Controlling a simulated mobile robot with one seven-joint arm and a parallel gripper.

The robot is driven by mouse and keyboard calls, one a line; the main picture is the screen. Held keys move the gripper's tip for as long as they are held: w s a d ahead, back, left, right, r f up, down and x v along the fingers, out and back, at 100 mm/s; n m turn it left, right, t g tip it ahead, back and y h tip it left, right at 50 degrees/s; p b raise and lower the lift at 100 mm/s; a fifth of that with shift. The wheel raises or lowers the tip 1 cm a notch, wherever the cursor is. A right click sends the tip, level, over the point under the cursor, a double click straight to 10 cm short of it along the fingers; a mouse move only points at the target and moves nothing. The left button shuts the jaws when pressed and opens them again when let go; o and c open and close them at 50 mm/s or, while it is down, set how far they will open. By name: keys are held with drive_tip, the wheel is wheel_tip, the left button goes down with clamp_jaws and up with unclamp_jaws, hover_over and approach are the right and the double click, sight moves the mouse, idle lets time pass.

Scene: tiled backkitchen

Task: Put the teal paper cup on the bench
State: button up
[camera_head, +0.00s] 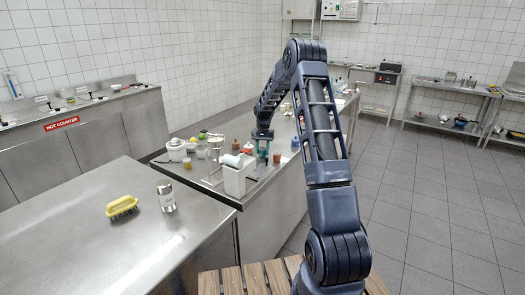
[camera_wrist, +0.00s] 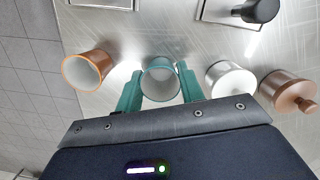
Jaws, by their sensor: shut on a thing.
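The teal paper cup (camera_wrist: 160,80) is between the two teal fingers of my gripper (camera_wrist: 160,92) in the wrist view, its open rim toward the camera. My gripper is shut on it. In the head view my gripper (camera_head: 263,150) is at the far steel counter, with the cup hard to separate from the fingers. I cannot tell whether the cup's base touches the counter. A wooden slatted bench (camera_head: 256,279) shows at the bottom of the head view, partly hidden behind my arm.
An orange-brown cup (camera_wrist: 88,68) stands left of the teal cup; a white-and-metal pot (camera_wrist: 230,80) and a copper-coloured lidded pot (camera_wrist: 288,91) are to its right. A white box (camera_head: 237,180) and several containers crowd the counter. A yellow brush (camera_head: 122,206) and a metal shaker (camera_head: 166,197) are on the near steel table.

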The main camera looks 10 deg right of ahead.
drive_tip(key=shift+f, duration=0.1)
drive_tip(key=o, duration=1)
